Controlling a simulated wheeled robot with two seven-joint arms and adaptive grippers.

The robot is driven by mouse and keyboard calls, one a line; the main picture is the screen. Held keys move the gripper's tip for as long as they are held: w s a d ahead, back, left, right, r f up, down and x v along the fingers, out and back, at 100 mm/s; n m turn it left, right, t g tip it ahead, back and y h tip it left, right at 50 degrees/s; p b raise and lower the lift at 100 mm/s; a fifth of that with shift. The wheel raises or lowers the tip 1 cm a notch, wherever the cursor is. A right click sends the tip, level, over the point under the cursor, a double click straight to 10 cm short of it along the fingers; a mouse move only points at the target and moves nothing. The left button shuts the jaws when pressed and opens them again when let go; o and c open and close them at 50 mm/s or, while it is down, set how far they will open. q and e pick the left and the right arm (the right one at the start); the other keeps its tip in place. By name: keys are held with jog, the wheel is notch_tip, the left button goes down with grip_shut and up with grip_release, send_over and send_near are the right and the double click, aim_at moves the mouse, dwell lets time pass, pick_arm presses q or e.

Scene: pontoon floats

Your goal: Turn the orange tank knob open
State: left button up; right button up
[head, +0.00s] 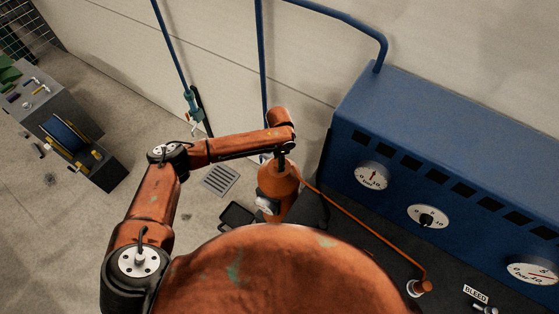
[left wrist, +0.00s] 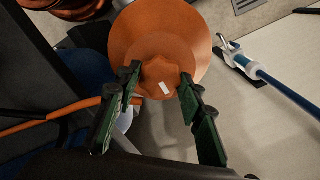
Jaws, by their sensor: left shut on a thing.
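The orange tank (head: 276,182) stands upright beside the blue console in the head view; its rounded orange top (left wrist: 188,30) fills the upper middle of the left wrist view. The lobed orange knob (left wrist: 160,72), with a short white mark on it, sits in front of that top. My left gripper (left wrist: 158,80) has its two green fingers on opposite sides of the knob, shut on it. In the head view my left arm reaches over the tank, and the knob and fingers are hidden or too small to tell. My right gripper is in neither view.
A blue console (head: 450,140) with several gauges stands at the right. An orange hose (head: 365,232) runs along the dark surface to a fitting near the "BLEED" label (head: 475,294). A floor grate (head: 220,180) lies left of the tank. A grey bench (head: 45,95) is far left.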

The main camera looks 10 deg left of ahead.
pick_arm(q)
jog(key=n+p, duration=0.7)
jog(key=p, duration=0.1)
jog(key=shift+r+p, duration=0.15)
jog(key=shift+p, duration=0.15)
jog(key=n+p, duration=0.1)
jog(key=n, duration=0.5)
jog(key=shift+f+n+p, duration=0.2)
jog(key=shift+n+p, duration=0.1)
jog(key=shift+p, duration=0.05)
jog(key=n, duration=0.4)
jog(key=shift+d+n, duration=0.1)
jog(key=shift+n, duration=0.2)
jog(key=n, duration=0.4)
jog(key=shift+n, duration=2.1)
